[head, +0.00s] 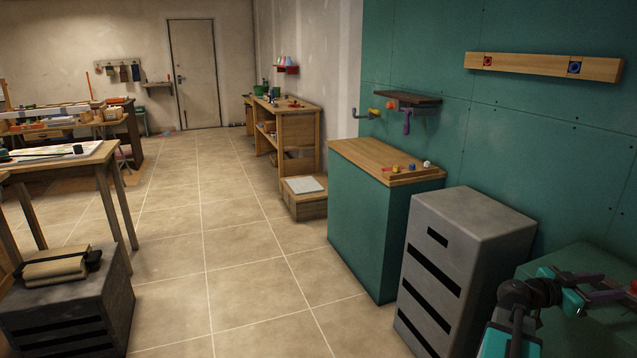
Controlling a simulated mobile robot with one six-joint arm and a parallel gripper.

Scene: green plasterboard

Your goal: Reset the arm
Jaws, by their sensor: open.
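My arm shows at the lower right of the head view, with black joints and teal links. My gripper (608,287) is at its end, near the right edge of the picture. Its dark fingers point right and are apart, with nothing seen between them. It is over or in front of a dark green surface (610,330) in the corner; I cannot tell how high.
A grey cabinet (470,232) stands just left of my arm. Behind it is a green cabinet (365,225) with a wooden top holding small coloured pieces. A wooden rail (540,66) and a dark shelf (408,97) are on the green wall. Tiled floor (230,250) lies open at centre.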

